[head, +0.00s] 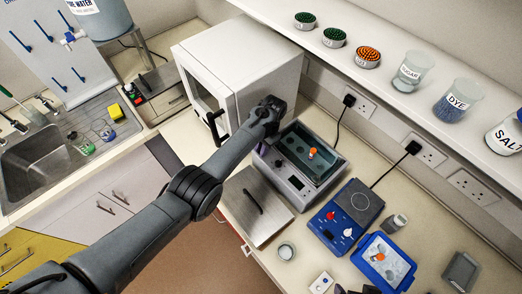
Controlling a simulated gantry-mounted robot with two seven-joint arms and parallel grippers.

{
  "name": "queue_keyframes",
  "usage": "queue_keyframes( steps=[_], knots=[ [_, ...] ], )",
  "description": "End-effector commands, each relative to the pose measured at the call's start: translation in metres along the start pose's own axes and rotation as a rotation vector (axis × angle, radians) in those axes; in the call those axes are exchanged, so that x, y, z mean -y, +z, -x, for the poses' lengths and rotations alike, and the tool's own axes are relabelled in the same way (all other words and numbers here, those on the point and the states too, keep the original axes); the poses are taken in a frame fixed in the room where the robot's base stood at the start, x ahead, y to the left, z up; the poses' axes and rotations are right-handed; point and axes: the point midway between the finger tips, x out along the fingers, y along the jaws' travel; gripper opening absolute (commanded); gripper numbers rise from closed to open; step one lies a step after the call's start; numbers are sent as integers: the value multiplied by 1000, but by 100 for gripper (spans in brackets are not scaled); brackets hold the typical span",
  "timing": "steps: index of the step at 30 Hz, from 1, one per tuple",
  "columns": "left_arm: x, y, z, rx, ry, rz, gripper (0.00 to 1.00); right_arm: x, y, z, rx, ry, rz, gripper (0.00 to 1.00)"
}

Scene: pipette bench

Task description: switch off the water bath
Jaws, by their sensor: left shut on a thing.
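The water bath (294,183) is a grey box on the bench with an open top. Clear water and an orange-topped tube (312,153) show in its basin. Its front panel has a small dark display and small controls; I cannot make out the state of its switch. My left arm reaches across from the lower left to the back left corner of the bath. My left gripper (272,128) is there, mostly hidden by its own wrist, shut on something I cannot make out. A dark shape at the bottom edge may be part of my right gripper (366,289); its fingers are not clear.
A metal lid (253,213) with a black handle lies left of the bath. A white oven (245,62) stands behind my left wrist. A blue hotplate (337,224) and a blue tray (359,261) lie to the right. A shelf (345,75) with jars overhangs the back.

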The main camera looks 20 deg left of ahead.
Motion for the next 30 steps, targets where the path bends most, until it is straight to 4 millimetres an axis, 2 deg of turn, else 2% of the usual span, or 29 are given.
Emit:
queue_keyframes(
  steps=[5, 6, 10, 22, 26, 30],
  knots=[
    [0, 0, -2, 0, 0, 0, 0, 0, -1, 1, -2, 0, 0, 100],
    [0, 0, -2, 0, 0, 0, 26, 0, -1, 1, -2, 0, 0, 100],
    [0, 0, -1, -1, 0, 0, 46, 0, -1, 1, -2, -1, -1, 100],
    [0, 0, 6, -2, 0, 0, 47, 2, -2, 5, -4, -7, -9, 100],
    [0, 0, 22, -4, -1, 0, 47, 2, -5, 13, -4, -7, -9, 100],
    [0, 0, 47, -4, -1, 0, 47, 1, -8, 23, -3, -7, -9, 100]
  ],
)
